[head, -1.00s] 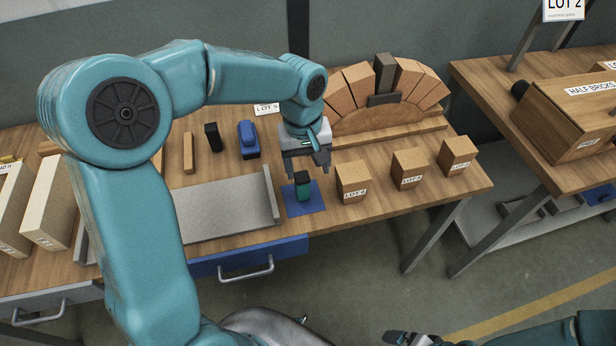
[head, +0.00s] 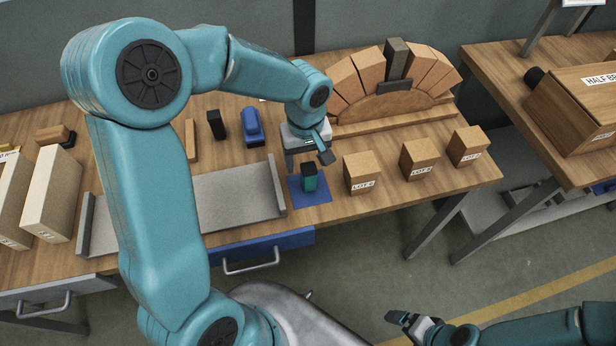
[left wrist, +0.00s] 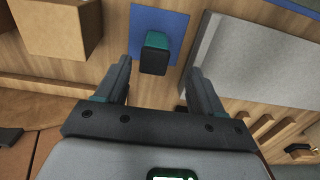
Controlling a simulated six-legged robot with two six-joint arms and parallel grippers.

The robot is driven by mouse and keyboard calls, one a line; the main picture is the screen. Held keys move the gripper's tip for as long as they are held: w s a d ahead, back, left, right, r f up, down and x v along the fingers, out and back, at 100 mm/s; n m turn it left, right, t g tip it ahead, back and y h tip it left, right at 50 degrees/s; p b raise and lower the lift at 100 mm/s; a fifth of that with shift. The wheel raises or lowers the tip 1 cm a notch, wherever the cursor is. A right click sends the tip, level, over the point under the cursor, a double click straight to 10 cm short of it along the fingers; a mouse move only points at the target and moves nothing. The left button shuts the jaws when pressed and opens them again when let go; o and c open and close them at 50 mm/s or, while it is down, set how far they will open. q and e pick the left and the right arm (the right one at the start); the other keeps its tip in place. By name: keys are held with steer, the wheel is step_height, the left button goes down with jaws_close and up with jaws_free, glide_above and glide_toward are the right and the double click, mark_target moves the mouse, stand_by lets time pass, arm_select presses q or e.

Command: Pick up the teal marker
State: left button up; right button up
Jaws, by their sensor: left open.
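The teal marker (head: 309,180) has a black top and stands upright on a blue mat (head: 322,196) near the table's front edge. In the left wrist view the marker (left wrist: 156,46) shows black end foremost on the blue mat (left wrist: 178,23), ahead of the fingertips and between their lines. My left gripper (head: 307,160) is open and empty, just behind and above the marker in the head view. In the left wrist view its two fingers (left wrist: 158,68) are spread apart. My right gripper (head: 405,322) is low at the bottom, away from the table; its jaws are too small to judge.
A grey tray (head: 235,200) with raised ends lies left of the mat. Several LOT-labelled bricks (head: 362,172) stand to the right. A brick arch (head: 390,104) stands behind. A blue tool (head: 251,128) and a black block (head: 216,125) lie at back left.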

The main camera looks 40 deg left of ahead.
mark_target(309, 169)
arm_select(q)
steer(key=f, duration=0.3)
steer(key=f+p, duration=0.1)
steer(key=shift+w+d+f, duration=0.2)
steer(key=shift+w+f, duration=0.1)
steer(key=shift+w+a+f, duration=0.1)
steer(key=shift+a+f, duration=0.05)
steer(key=shift+f, duration=0.3)
steer(key=shift+c, duration=0.3)
steer(key=c, duration=1)
steer(key=shift+r, duration=0.15)
step_height(309, 169, up, 20)
steer(key=shift+o, duration=1.1)
steer(key=shift+w, duration=0.1)
